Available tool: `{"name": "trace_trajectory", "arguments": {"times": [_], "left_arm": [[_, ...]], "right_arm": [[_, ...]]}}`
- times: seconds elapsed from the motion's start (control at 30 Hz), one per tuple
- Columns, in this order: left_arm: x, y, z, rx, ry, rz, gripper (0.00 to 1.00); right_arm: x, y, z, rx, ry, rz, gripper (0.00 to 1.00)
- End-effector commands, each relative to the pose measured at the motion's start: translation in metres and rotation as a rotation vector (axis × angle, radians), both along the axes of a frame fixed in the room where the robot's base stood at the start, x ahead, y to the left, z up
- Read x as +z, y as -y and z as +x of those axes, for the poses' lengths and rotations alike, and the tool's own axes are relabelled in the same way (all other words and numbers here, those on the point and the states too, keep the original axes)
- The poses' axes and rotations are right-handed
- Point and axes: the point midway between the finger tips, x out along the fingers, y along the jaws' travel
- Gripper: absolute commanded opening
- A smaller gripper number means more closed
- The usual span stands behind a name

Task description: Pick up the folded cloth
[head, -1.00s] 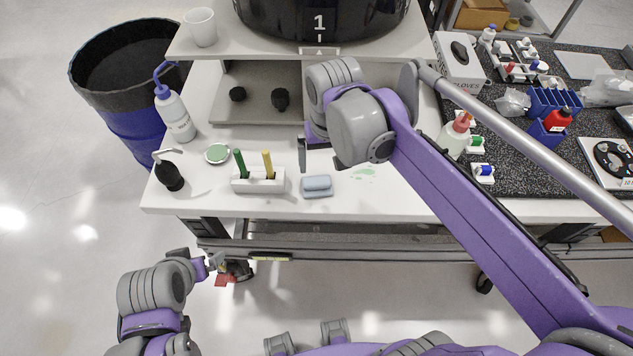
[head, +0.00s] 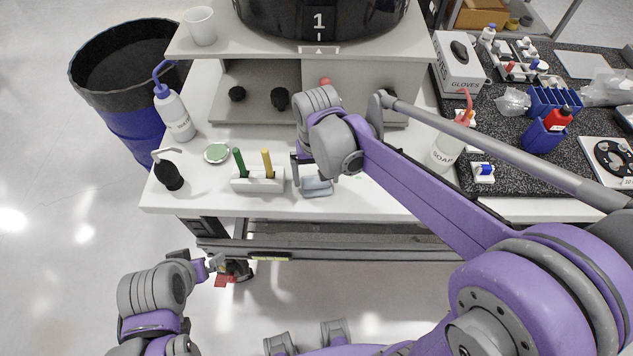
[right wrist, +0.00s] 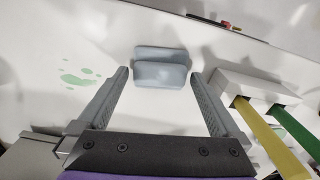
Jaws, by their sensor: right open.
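The folded cloth (head: 318,188) is a small blue-grey bundle on the white bench top near its front edge. It also shows in the right wrist view (right wrist: 161,70), ahead of the fingers. My right gripper (head: 306,172) is just above and behind it in the head view, partly covering it. In the right wrist view my right gripper (right wrist: 160,77) is open, its fingertips on either side of the cloth's near part; whether they touch it I cannot tell. My left gripper (head: 214,263) hangs low in front of the bench, too small to read.
A white holder (head: 258,185) with green and yellow handles stands close left of the cloth. A wash bottle (head: 176,116), black dispenser (head: 170,176) and green-topped dish (head: 217,153) are further left. A soap bottle (head: 447,150) stands right. A raised shelf (head: 250,42) overhangs the back.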

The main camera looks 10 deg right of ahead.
Motion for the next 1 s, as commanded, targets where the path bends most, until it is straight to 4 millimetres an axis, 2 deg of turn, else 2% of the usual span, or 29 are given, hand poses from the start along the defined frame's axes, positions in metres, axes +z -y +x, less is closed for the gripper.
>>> {"name": "trace_trajectory", "arguments": {"times": [0.1,0.37,0.7,1.0], "left_arm": [[-0.0013,0.0,-0.0004,0.0,-0.001,0.0,1.0],[-0.0013,0.0,-0.0005,0.0,-0.001,0.0,1.0],[-0.0013,0.0,-0.0005,0.0,-0.001,0.0,1.0],[-0.0009,0.0,-0.0003,0.0,-0.001,0.0,1.0]], "right_arm": [[-0.0112,0.0,0.0001,0.0,0.0,0.0,1.0],[-0.0125,0.0,0.0,0.0,0.0,0.0,0.98],[-0.0123,-0.0001,0.0,0.0,0.0,0.0,0.37],[-0.0095,-0.0001,0.0,0.0,0.0,0.0,0.36]]}}
